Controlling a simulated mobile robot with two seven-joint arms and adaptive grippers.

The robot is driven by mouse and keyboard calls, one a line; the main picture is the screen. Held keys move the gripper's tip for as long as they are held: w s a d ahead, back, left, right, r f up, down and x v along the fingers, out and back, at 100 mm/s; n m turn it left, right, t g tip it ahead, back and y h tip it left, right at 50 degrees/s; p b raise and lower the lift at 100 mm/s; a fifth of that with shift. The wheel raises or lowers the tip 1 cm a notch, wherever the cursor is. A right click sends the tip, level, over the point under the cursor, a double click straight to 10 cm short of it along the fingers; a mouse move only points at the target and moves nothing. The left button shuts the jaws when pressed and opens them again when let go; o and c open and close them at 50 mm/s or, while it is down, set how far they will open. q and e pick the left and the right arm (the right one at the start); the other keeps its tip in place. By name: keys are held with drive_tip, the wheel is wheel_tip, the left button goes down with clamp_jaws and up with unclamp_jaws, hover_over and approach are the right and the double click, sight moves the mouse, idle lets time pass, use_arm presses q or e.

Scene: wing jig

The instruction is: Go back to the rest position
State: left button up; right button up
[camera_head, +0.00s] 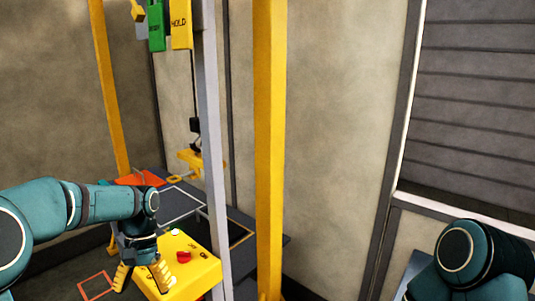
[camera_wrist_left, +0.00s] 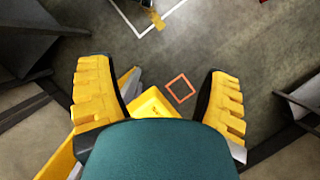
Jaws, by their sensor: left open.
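My left gripper (camera_head: 142,277) is at the lower left in the head view, beside a yellow box (camera_head: 195,262) with a red button (camera_head: 183,257) on top. In the left wrist view its two yellow fingers (camera_wrist_left: 158,100) are spread wide with nothing between them in grip. The yellow box also shows beyond the fingers in the wrist view (camera_wrist_left: 154,104). My right arm shows at the lower right of the head view, but its gripper is out of sight.
A yellow post (camera_head: 269,150) and a grey post (camera_head: 211,150) stand right of my left gripper. Green (camera_head: 156,25) and yellow (camera_head: 181,24) tags hang above. A dark table (camera_head: 240,217) lies behind the box. An orange square outline (camera_head: 96,286) marks the floor.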

use_arm(q)
drive_tip(key=s+d+f+t+h+b, duration=0.15)
drive_tip(key=d+f, duration=0.35)
drive_tip(key=f, duration=0.5)
drive_tip(key=s+d+f+t+h+b, duration=0.15)
drive_tip(key=d+f, duration=0.25)
drive_tip(key=f, duration=0.6)
drive_tip(key=s+d+f+t+b, duration=0.1)
drive_tip(key=s+d+f+b, duration=0.1)
drive_tip(key=s+d+f, duration=0.2)
drive_tip(key=s+d+f+n+t+b, duration=0.1)
drive_tip(key=s+d+f, duration=0.3)
drive_tip(key=s+f, duration=0.4)
wheel_tip(320, 180, down, 4)
drive_tip(key=shift+d+r+t+h+b, duration=0.2)
drive_tip(key=shift+d+t+h+b, duration=0.1)
drive_tip(key=shift+t+b, duration=0.5)
use_arm(e)
wheel_tip(320, 180, down, 8)
drive_tip(key=s, duration=0.1)
drive_tip(key=shift+s+a, duration=0.15)
drive_tip(key=shift+a, duration=0.05)
use_arm(q)
drive_tip(key=shift+w, duration=0.1)
use_arm(e)
drive_tip(key=shift+f, duration=0.1)
